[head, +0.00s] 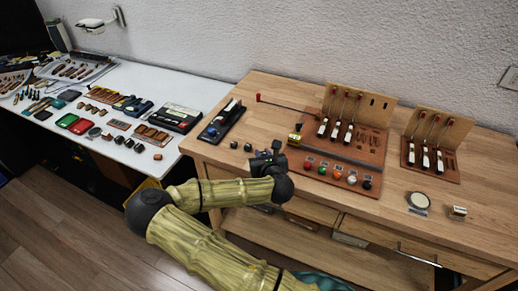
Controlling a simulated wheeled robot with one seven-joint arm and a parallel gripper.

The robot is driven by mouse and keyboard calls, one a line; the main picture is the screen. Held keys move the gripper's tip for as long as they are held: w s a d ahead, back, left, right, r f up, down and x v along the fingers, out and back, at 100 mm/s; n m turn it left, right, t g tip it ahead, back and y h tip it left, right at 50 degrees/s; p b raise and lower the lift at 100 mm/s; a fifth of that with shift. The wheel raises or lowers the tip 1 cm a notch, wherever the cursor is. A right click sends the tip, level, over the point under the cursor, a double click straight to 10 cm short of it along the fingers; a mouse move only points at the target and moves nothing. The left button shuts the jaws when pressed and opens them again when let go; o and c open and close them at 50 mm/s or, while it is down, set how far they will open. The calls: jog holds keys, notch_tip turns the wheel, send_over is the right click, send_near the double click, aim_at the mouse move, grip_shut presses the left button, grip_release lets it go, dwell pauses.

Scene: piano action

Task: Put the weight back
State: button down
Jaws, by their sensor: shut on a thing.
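My gripper (269,158) is over the front part of the wooden bench, left of the board with coloured knobs. It is shut on a small dark thing (277,145), which may be the weight; the hand hides most of it. Two small dark round pieces, which look like weights, stand on the bench left of my gripper: one at the left (234,145) and one beside it (248,147). A long dark tray or case (221,122) lies at the bench's left end.
A piano-action model (355,125) stands right of my gripper, with a red-tipped rod (280,104) reaching left. In front is a board with coloured knobs (334,173). A second model (432,150), a round dial (419,199) and a small block (458,212) are farther right. A cluttered white table (190,95) adjoins at left.

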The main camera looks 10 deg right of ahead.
jog(key=shift+d, duration=0.15)
jog(key=shift+s+d, duration=0.1)
jog(key=shift+s, duration=0.25)
jog(key=shift+w+b, duration=0.55)
jog(key=shift+b, duration=0.05)
jog(key=w+m+h+b, duration=0.1)
jog(key=w+r+m+h+b, duration=0.1)
jog(key=w+h+b, duration=0.1)
jog(key=w+m+h+b, duration=0.1)
jog(key=b, duration=0.1)
jog(key=shift+w+a+r, duration=0.2)
jog(key=shift+w+r, duration=0.15)
jog(key=shift+w, duration=0.05)
jog(key=r+m+g+h+b, duration=0.1)
jog(key=r+m+h+b, duration=0.1)
jog(key=r+m+g+h+b, duration=0.1)
jog(key=r+m+h+b, duration=0.1)
jog(key=r, duration=0.1)
jog(key=shift+d+g+b, duration=0.2)
jog(key=shift+g+b, duration=0.1)
jog(key=shift+b, duration=0.05)
jog(key=shift+f+b, duration=0.5)
jog(key=shift+f, duration=2.65)
